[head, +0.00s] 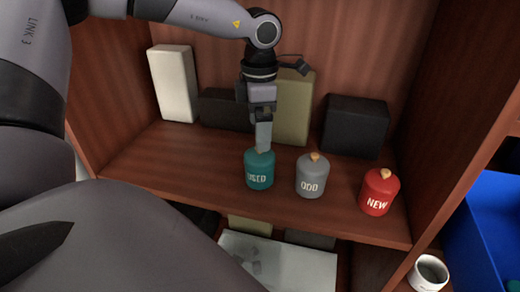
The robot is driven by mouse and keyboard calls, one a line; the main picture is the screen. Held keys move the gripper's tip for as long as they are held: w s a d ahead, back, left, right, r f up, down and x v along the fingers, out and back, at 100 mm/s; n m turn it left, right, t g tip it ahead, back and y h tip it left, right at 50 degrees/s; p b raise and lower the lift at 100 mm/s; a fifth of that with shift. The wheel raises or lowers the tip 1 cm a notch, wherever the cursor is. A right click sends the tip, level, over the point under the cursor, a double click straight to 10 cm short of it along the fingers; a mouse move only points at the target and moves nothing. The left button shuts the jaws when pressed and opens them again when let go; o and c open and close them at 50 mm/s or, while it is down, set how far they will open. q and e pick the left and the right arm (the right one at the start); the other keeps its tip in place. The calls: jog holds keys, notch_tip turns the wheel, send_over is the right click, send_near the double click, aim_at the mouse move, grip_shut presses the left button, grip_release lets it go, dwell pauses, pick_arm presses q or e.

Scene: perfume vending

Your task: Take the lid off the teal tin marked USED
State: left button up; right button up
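The teal tin marked USED (259,174) stands upright on the wooden shelf, at the left of a row of three tins. Its lid (250,156) is on, and its knob is mostly hidden by my fingers. My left gripper (263,147) points straight down from above, with its fingertips at the knob. The fingers overlap from this angle, so I cannot tell whether they are closed on the knob. My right gripper is not in view.
A grey tin marked ODD (310,177) stands close to the right, then a red tin marked NEW (379,194). Behind are a white box (174,84), an olive box (295,106) and dark boxes (354,126). A white cup (429,272) and blue bin (485,225) are lower right.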

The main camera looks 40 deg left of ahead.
pick_arm(q)
jog(key=shift+w+a+f+p, duration=0.1)
jog(key=shift+f+p, duration=0.2)
jog(key=shift+f, duration=1.15)
jog(key=shift+w+a+f+p, duration=0.1)
jog(key=shift+f+p, duration=0.15)
jog(key=shift+f, duration=1.15)
jog(key=shift+s, duration=0.1)
jog(key=c, duration=1.3)
jog(key=shift+s, duration=0.1)
jog(key=shift+c, duration=0.4)
